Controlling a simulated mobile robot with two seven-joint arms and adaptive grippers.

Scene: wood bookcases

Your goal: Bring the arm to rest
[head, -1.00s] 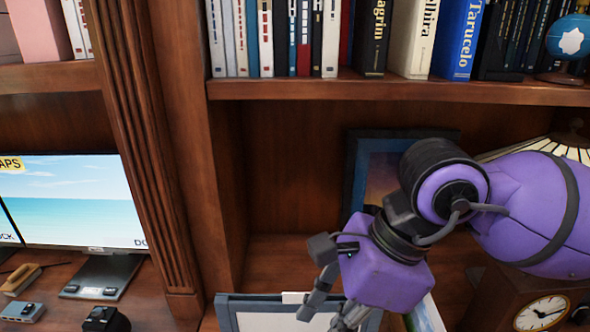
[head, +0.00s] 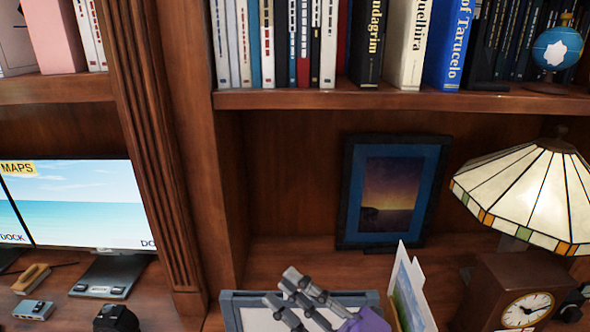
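My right gripper (head: 282,288) is low in the head view, at the bottom middle. Its grey fingers point up and left, with a gap between the tips, and I see nothing held in them. Only a small piece of its purple wrist shows at the bottom edge; the rest of the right arm is out of view. The gripper overlaps a grey-framed white panel (head: 245,313) in the picture; I cannot tell whether they touch. My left gripper is not in view.
A framed sunset picture (head: 388,195) leans in the bookcase recess. A stained-glass lamp (head: 525,190), a wooden clock (head: 520,285) and an upright card (head: 410,285) stand at right. Books (head: 400,45) fill the upper shelf. A monitor (head: 75,205) stands at left.

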